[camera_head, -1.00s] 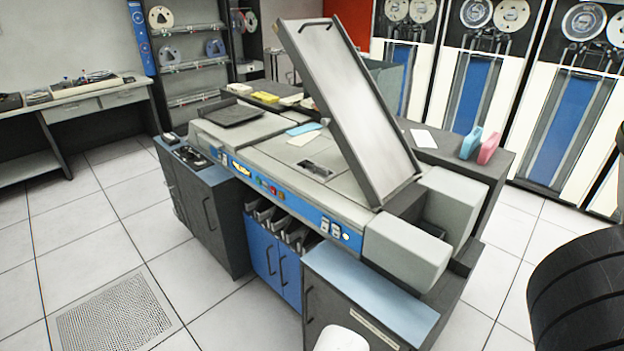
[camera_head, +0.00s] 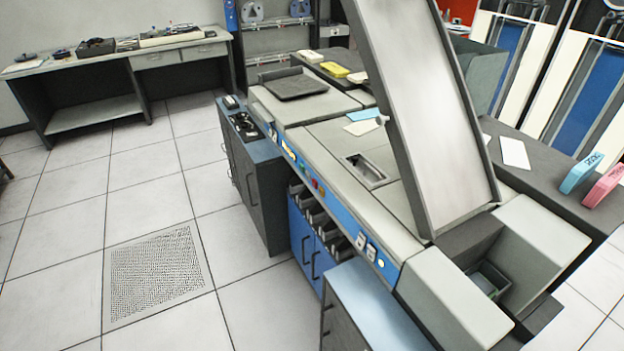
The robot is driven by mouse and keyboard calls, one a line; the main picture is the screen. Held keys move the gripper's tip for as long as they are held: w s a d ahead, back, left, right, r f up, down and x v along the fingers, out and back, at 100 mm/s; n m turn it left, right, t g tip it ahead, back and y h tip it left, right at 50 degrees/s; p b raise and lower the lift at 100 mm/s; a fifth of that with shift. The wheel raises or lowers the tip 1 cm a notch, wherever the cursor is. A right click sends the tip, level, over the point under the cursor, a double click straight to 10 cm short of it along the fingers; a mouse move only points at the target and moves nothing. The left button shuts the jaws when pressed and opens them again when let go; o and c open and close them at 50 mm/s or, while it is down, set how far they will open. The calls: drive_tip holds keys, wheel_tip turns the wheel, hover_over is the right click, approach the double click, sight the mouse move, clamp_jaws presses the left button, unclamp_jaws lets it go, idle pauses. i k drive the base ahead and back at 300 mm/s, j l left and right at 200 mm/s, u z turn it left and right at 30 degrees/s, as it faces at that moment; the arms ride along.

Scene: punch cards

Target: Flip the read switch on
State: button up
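A long grey card machine (camera_head: 352,205) fills the middle of the head view. Its front edge carries a blue control strip (camera_head: 338,210). Two small white switches (camera_head: 365,246) sit at the near right end of the strip, and I cannot tell their positions or read their labels. Coloured buttons (camera_head: 312,184), red and green among them, sit further left on the strip. My gripper is not in view.
A tall tilted grey tray (camera_head: 425,110) rises from the machine. Blue (camera_head: 580,173) and pink (camera_head: 604,186) card blocks stand on a dark counter at right. A desk (camera_head: 110,70) stands at back left. Tiled floor with a perforated tile (camera_head: 157,272) is clear at left.

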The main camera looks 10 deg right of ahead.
sight(360, 243)
drive_tip(key=i+j, duration=0.1)
drive_tip(key=i, duration=0.35)
drive_tip(key=i+j+u, duration=0.15)
drive_tip(key=i, duration=0.3)
